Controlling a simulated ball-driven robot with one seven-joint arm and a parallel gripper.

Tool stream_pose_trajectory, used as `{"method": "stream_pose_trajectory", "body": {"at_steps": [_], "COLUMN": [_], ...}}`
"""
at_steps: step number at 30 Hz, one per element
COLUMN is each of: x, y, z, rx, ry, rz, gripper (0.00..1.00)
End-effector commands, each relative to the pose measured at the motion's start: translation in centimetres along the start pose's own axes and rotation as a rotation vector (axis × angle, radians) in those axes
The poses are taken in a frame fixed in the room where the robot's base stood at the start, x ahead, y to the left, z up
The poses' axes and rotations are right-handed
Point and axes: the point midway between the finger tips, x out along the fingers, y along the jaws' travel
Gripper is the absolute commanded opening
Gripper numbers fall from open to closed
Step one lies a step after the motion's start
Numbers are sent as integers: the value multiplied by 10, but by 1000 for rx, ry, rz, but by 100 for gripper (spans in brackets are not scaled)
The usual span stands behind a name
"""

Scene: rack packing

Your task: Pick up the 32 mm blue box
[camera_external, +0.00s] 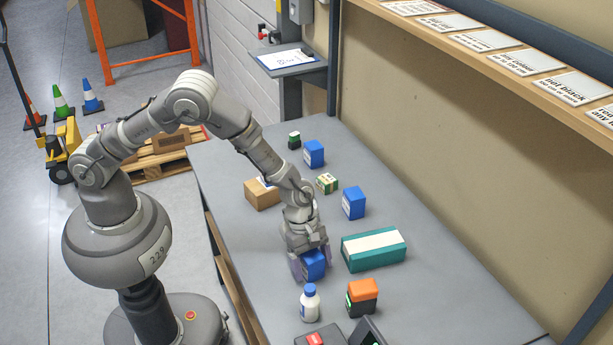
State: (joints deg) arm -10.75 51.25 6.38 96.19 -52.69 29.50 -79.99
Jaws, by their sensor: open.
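Three blue boxes stand on the grey table, and I cannot tell from the picture which is the 32 mm one. The nearest blue box (314,265) is right at my gripper (312,271), with the fingers around its sides. My gripper points down and is open. A second blue box (353,203) stands to the right and farther back. A third blue box (314,154) stands at the far end. The lower part of the nearest box's sides is partly hidden by the fingers.
Close by are a teal box (373,258), a white bottle with blue cap (309,303) and an orange-and-black box (362,297). A brown carton (262,194) and a small green box (327,183) stand behind. A shelf (500,49) runs above along the wall.

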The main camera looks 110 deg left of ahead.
Motion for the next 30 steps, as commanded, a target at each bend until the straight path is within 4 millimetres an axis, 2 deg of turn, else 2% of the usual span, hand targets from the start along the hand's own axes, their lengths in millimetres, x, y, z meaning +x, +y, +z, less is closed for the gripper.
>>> {"method": "stream_pose_trajectory", "body": {"at_steps": [5,8,13,14,23,30], "x": [0,0,0,0,-4,-28], "y": [1,1,1,1,1,1], "z": [1,1,1,1,2,12], "rx": [1,1,1,1,1,2], "ry": [-1,-1,-1,-1,-1,-1], "rz": [2,2,2,2,2,3], "gripper": [83,65,26,22,22,22]}}
